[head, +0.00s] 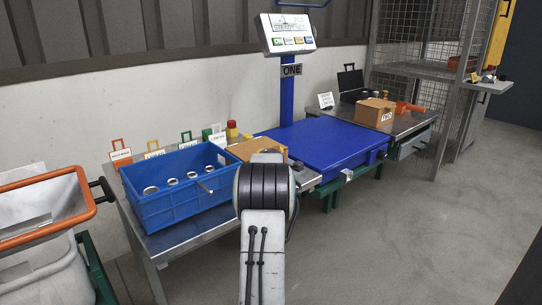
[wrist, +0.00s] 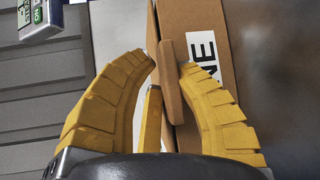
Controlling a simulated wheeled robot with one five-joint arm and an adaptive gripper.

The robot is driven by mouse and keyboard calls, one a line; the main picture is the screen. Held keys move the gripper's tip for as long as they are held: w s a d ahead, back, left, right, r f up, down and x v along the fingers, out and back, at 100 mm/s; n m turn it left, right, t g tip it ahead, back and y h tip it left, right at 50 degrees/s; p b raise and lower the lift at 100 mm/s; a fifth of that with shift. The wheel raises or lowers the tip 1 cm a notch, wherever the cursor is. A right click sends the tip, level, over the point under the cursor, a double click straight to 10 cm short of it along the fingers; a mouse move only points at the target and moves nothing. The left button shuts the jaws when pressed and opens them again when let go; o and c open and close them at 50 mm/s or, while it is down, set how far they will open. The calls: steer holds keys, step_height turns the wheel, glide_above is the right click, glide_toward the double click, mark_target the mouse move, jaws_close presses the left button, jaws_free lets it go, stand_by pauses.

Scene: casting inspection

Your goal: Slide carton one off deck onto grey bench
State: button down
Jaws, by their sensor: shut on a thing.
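Carton one (head: 244,148), a brown box, is at the left edge of the blue deck (head: 325,142), by the grey bench (head: 190,236). My arm hides part of it, so I cannot tell whether it still overlaps the deck.
A blue crate (head: 160,207) with round metal parts stands on the grey bench, left of carton one. Small colored tags line the bench's back. Carton two (head: 375,111) sits on the right bench.

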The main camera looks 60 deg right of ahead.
steer(key=shift+f, duration=0.2)
steer(key=c, duration=1)
jaws_free()
steer(key=shift+w, duration=0.1)
steer(key=shift+c, duration=0.2)
steer(key=shift+o, duration=0.3)
steer(key=shift+r, duration=0.1)
steer(key=shift+a+r, duration=0.1)
steer(key=v, duration=1.2)
